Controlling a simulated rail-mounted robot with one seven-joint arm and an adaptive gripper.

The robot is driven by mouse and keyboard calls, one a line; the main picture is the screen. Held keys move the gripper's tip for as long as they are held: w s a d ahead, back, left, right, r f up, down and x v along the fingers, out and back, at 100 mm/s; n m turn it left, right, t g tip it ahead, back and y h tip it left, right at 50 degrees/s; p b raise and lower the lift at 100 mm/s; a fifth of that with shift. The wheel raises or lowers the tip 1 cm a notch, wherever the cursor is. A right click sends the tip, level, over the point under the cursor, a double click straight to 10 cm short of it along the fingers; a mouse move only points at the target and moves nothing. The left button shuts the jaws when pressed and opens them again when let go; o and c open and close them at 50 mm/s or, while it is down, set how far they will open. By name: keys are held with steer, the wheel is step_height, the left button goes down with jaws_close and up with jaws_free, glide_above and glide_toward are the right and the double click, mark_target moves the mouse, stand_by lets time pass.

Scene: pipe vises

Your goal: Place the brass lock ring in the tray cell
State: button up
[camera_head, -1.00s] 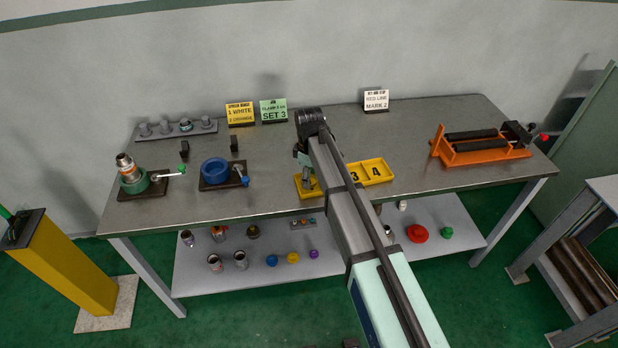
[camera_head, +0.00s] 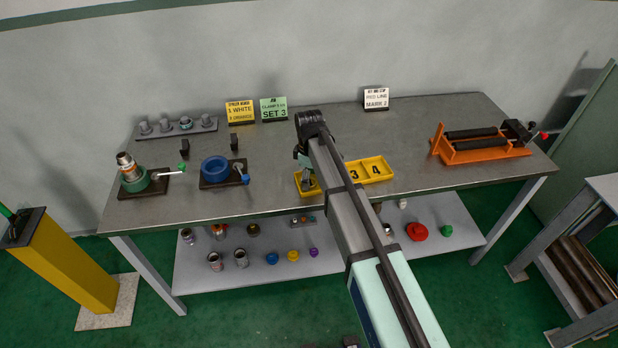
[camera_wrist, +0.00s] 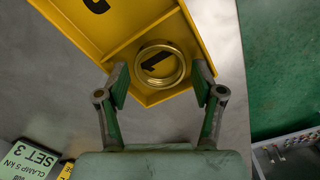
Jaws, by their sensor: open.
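The brass lock ring (camera_wrist: 160,64) lies in the end cell of the yellow tray (camera_wrist: 112,47), around the printed 1, in the wrist view. It looks flat, near the cell's end wall. My gripper (camera_wrist: 159,80) is open, with one finger on each side of the ring and a gap to it on both sides. In the head view my gripper (camera_head: 306,181) is at the left end of the yellow tray (camera_head: 372,169), and my arm hides the tray's middle. The ring cannot be made out in the head view.
A blue vise (camera_head: 215,170) and a green vise holding a pipe (camera_head: 133,178) stand to the left. An orange roller stand (camera_head: 482,148) is at the right. Sign cards (camera_head: 273,110) stand along the back. The bench between tray and roller stand is clear.

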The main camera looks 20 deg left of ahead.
step_height(320, 180, up, 12)
steer(key=b, duration=0.2)
steer(key=shift+b, duration=0.35)
steer(key=shift+s+f, duration=0.1)
steer(key=shift+f, duration=0.05)
